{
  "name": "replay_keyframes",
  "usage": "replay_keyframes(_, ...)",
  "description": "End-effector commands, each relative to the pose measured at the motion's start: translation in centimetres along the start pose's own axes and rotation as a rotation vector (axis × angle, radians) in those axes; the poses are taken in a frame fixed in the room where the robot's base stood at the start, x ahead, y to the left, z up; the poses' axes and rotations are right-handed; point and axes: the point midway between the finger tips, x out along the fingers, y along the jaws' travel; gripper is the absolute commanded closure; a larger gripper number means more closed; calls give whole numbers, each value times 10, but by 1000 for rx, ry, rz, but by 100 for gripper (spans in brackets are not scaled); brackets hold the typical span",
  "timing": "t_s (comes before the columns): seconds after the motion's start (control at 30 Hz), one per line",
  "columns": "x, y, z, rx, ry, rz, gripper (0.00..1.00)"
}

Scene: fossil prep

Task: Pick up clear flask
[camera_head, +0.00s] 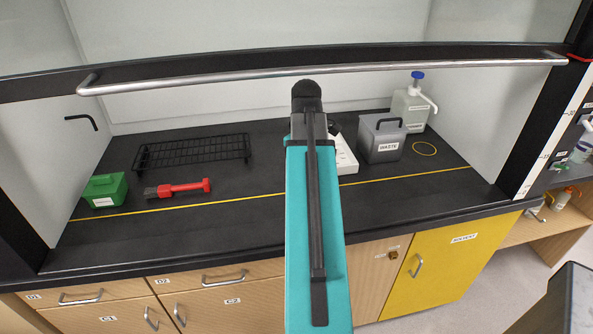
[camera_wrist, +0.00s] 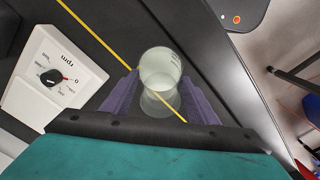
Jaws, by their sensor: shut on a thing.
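The clear flask (camera_wrist: 160,72) shows in the wrist view as a pale, see-through vessel with a wide round end and a narrower waist. It sits between the two purple fingers of my gripper (camera_wrist: 162,103), which are shut on it. The black bench surface and yellow line lie beyond it. I cannot tell whether the flask touches the bench. In the head view my teal arm hides the gripper and flask.
A white dial box (camera_wrist: 52,78) is left of the flask in the wrist view. In the head view, a grey waste bin (camera_head: 381,139), pump bottle (camera_head: 411,108), black wire rack (camera_head: 193,152), red tool (camera_head: 178,188) and green box (camera_head: 105,190) stand on the bench. A sash handle (camera_head: 330,72) crosses above.

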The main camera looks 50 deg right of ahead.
Motion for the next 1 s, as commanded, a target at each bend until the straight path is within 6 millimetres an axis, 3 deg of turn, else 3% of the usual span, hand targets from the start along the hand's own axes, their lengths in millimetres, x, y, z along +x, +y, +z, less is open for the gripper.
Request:
replay_keyframes(0.73,-1,-2,9,0,0,0,73)
replay_keyframes(1.0,-2,-8,-1,-12,0,0,73)
